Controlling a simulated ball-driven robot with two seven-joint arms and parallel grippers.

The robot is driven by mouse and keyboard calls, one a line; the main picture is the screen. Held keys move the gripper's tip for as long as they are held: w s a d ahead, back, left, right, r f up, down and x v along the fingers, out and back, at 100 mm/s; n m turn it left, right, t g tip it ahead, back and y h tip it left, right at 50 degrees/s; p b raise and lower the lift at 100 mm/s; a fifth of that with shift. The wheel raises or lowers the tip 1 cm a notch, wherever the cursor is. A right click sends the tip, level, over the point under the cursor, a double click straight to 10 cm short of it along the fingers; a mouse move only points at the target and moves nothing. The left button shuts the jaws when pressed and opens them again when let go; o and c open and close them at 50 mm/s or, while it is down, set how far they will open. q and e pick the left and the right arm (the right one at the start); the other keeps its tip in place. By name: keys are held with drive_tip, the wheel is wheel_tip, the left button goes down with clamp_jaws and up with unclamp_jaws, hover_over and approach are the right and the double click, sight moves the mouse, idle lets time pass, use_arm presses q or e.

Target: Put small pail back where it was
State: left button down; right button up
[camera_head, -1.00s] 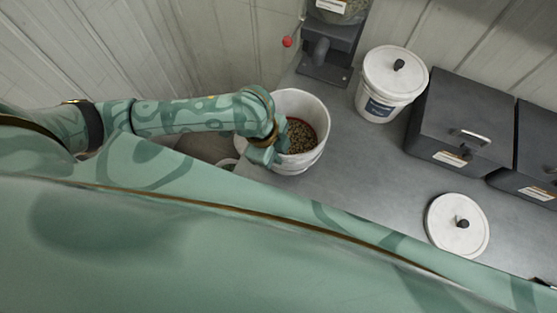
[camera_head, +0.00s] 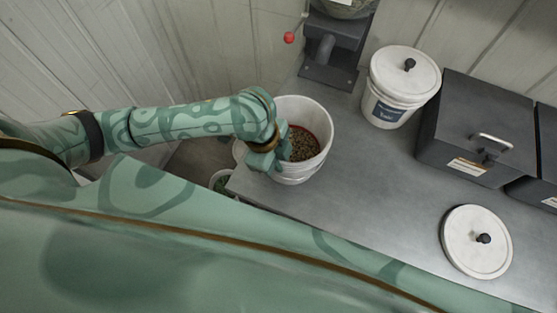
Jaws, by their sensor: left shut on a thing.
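A white pail (camera_head: 313,112) with an open top holds brown seed or pellets (camera_head: 302,146) and a thin red ring inside. It is at the left end of the grey counter; I cannot tell whether it touches the counter. My left gripper (camera_head: 276,152) is shut on the near left side of this pail's rim. My wrist hides part of that side. My right gripper is not in view.
A lidded white bucket (camera_head: 399,90) stands at the back of the counter (camera_head: 385,185). A loose white lid (camera_head: 476,242) lies at the front right. A dark box (camera_head: 476,130) with a handle stands right. A grey dispenser (camera_head: 329,62) with a red knob stands behind the pail. Another container (camera_head: 220,180) is below the counter's left edge.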

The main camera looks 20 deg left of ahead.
use_arm(q)
drive_tip(key=c, duration=1.6)
unclamp_jaws()
drive_tip(key=shift+f, duration=0.1)
drive_tip(key=p+v, duration=0.4)
drive_tip(key=v, duration=0.8)
